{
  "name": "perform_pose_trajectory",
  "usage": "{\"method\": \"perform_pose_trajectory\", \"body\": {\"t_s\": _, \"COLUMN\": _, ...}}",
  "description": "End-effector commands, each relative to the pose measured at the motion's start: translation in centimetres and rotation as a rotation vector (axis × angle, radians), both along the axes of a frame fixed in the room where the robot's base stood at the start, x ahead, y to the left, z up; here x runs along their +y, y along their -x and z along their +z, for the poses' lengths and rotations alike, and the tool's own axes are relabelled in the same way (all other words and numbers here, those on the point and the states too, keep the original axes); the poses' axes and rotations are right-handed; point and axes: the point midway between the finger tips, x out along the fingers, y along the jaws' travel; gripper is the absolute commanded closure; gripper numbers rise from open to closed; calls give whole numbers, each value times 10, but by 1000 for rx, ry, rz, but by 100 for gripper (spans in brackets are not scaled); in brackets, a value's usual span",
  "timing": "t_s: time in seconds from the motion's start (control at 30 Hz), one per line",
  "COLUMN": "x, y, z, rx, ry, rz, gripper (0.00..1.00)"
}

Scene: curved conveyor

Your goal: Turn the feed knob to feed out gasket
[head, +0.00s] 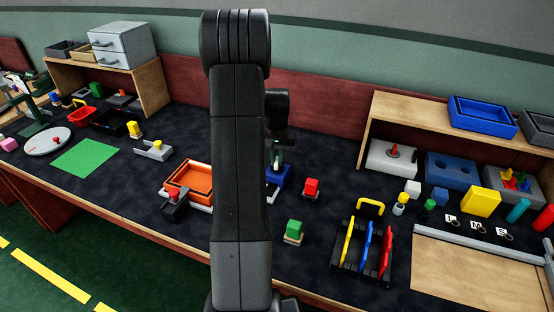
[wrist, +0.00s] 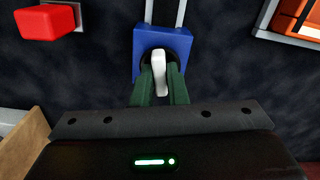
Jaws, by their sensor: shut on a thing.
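The feed knob (wrist: 159,72) is a white upright bar on a blue housing (wrist: 178,40) in the wrist view. My gripper (wrist: 160,88) has its two green fingers on either side of the knob and is shut on it. In the head view the blue housing (head: 284,174) shows only partly beside my arm, with my gripper (head: 276,166) over it. I cannot make out a gasket in either view.
A red block on a base (head: 311,187) stands right of the housing. An orange tray (head: 176,184) lies to the left. A green block (head: 293,230) and a rack with coloured plates (head: 345,268) stand nearer the front edge. Dark table is clear between these.

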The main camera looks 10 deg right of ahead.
Motion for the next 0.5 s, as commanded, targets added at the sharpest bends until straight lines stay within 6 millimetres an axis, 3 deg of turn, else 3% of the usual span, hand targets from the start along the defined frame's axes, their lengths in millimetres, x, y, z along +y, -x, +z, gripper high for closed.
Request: {"method": "perform_pose_trajectory", "body": {"t_s": 0.5, "x": 0, "y": -1, "z": 1, "rx": -3, "ry": 0, "rz": -217, "gripper": 100}}
